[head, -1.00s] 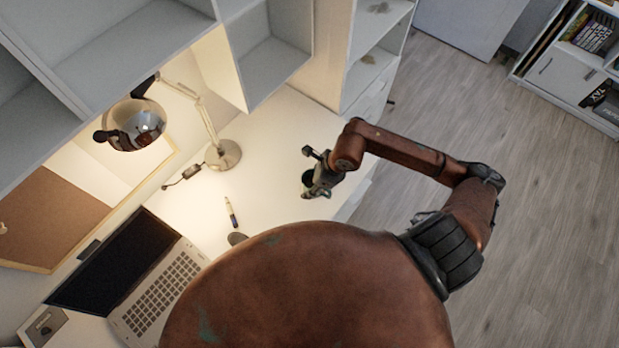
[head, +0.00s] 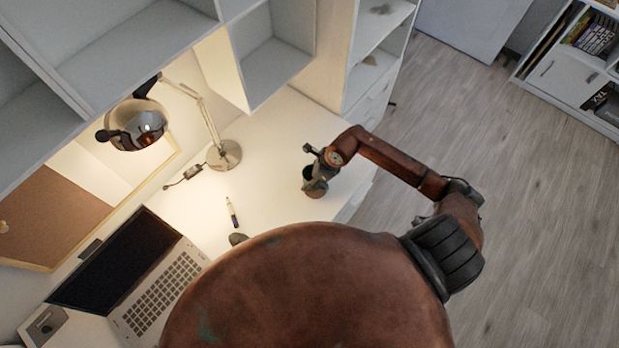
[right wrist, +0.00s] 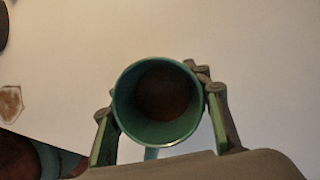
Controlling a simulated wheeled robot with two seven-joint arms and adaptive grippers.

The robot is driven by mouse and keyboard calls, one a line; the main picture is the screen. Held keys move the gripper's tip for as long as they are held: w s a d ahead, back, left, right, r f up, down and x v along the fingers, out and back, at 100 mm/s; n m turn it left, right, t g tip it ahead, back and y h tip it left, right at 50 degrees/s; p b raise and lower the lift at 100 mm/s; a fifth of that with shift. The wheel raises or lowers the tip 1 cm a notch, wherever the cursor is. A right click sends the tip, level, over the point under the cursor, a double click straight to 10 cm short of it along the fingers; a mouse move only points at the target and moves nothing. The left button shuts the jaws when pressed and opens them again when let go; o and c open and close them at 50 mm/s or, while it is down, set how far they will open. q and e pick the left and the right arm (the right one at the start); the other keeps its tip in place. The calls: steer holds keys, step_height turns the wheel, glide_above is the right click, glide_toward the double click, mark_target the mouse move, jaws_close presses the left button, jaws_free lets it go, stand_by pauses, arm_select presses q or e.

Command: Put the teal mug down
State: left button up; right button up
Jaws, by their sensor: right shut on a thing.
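The teal mug (right wrist: 122,100) is between the fingers of my right gripper (right wrist: 160,118), seen from above into its open mouth in the right wrist view. The fingers lie against its left and right sides. In the head view my right gripper (head: 316,185) is over the right part of the white desk (head: 275,125), and the mug's dark opening (head: 308,173) shows there. The mug looks upright. I cannot tell whether its base touches the desk. My left gripper is not in view.
A desk lamp with a round base (head: 224,156) stands at the back. A pen (head: 231,212) and a dark mouse (head: 237,239) lie left of my right gripper. An open laptop (head: 150,300) is at the lower left.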

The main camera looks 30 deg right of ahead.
steer(key=o, duration=1.5)
steer(key=shift+f, duration=0.1)
steer(key=v, duration=1.1)
steer(key=shift+s+d+r, duration=0.15)
steer(key=shift+d+r, duration=0.05)
steer(key=shift+r, duration=0.35)
steer(key=shift+a, duration=0.1)
